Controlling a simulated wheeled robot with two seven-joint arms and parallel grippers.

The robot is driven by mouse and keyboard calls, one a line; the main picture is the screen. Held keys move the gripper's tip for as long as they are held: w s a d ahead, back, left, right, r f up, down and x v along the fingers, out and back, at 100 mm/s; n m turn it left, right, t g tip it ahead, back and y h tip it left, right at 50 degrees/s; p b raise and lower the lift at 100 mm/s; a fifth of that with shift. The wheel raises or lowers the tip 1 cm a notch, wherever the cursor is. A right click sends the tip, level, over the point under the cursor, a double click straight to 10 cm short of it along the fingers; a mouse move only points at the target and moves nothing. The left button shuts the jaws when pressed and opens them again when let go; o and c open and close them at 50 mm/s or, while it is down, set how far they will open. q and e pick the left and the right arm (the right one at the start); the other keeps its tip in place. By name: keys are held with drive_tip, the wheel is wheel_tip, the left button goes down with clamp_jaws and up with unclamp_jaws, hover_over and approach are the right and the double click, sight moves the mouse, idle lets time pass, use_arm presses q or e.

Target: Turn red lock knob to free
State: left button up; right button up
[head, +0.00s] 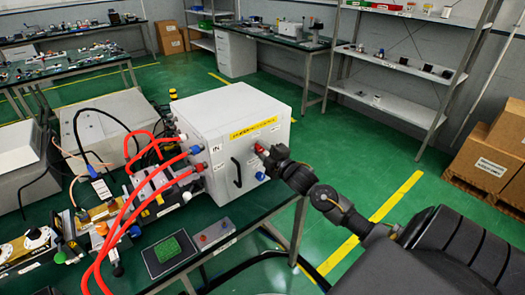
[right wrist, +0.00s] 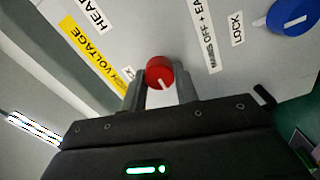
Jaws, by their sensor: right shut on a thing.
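The red lock knob (right wrist: 159,72) sits on the front panel of the white generator box (head: 205,118). It has a white pointer line that slants toward the lower right in the right wrist view. In the head view the red knob (head: 259,148) is partly hidden by my gripper. My right gripper (right wrist: 162,92) has its two fingers on either side of the knob and is shut on it. The right gripper (head: 272,155) reaches the box from the right in the head view. My left gripper is not in view.
A blue knob (right wrist: 292,16) is on the same panel, near a LOCK label (right wrist: 237,28). A black handle (head: 236,172) is left of the gripper. Red hoses (head: 128,205) run from the box's left side. A green-screened device (head: 168,250) lies on the bench in front.

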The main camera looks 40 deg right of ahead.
drive_tip(key=o, duration=1)
drive_tip(key=s+b, duration=0.2)
drive_tip(key=s, duration=0.8)
drive_tip(key=shift+s+a+b, duration=0.1)
drive_tip(key=shift+s+b, duration=0.3)
